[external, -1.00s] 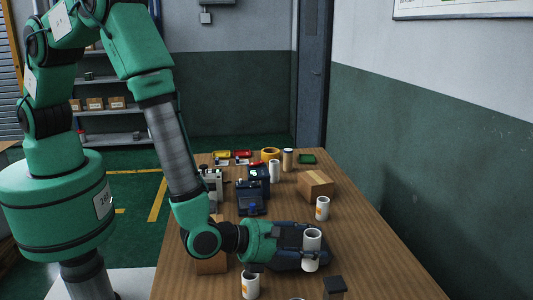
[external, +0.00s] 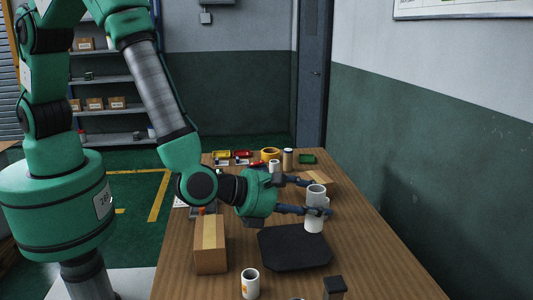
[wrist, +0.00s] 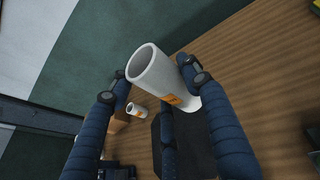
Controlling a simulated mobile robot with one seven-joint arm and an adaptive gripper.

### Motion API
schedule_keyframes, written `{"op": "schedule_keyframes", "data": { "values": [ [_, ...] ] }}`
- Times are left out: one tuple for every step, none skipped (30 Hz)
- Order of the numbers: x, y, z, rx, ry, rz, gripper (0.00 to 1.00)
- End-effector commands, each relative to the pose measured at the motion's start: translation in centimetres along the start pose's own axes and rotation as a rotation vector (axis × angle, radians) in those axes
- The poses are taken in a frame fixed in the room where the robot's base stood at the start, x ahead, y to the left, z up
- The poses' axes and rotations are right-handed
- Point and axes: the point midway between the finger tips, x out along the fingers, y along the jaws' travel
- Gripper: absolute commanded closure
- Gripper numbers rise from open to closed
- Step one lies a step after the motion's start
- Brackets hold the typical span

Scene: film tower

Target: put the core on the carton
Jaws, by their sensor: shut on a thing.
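My gripper (external: 318,211) is shut on a white core (external: 315,222), an open-ended tube, held about upright above the table beyond the dark mat. In the wrist view the core (wrist: 152,72) sits between the fingers, its open end toward the camera and an orange label on its side. A brown carton (external: 210,246) with a paler tape strip stands at the near left of the table. Another carton (external: 318,178) lies behind the gripper, partly hidden by it; a carton (wrist: 117,124) also shows in the wrist view beyond the held core.
A black mat (external: 293,248) lies below and nearer than the gripper. Another white core (external: 250,283) stands at the front, and one more (wrist: 137,109) stands near the far carton. A small dark-topped block (external: 335,287) is at the front edge. Bins and tape crowd the back.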

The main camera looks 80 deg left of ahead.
Motion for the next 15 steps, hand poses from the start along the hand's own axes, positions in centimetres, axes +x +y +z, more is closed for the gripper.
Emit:
{"op": "schedule_keyframes", "data": {
  "values": [
    [-0.3,0.0,0.8,-0.001,-0.001,0.0,0.79],
    [-0.4,0.0,1.2,-0.001,-0.002,0.0,0.79],
    [-0.6,0.0,1.7,-0.002,-0.001,0.0,0.79],
    [-0.8,0.1,2.1,-0.002,-0.001,0.0,0.79],
    [-1.4,0.2,1.4,-0.001,0.002,0.01,0.79],
    [-2.1,0.6,0.9,-0.006,0.003,0.025,0.79],
    [-2.6,0.8,0.7,-0.01,0.002,0.035,0.79],
    [-3.1,1.0,0.4,-0.015,0.001,0.046,0.79],
    [-3.8,1.4,0.0,-0.02,0.002,0.06,0.79],
    [-4.4,1.8,-0.3,-0.024,0.001,0.073,0.79],
    [-5.0,2.1,-0.7,-0.027,0.002,0.085,0.79],
    [-5.9,2.5,-1.2,-0.033,0.002,0.103,0.79],
    [-6.5,3.0,-1.5,-0.039,0.001,0.118,0.79],
    [-7.3,3.4,-1.9,-0.045,0.002,0.132,0.79],
    [-8.3,4.0,-2.4,-0.053,0.001,0.154,0.79]
  ]
}}
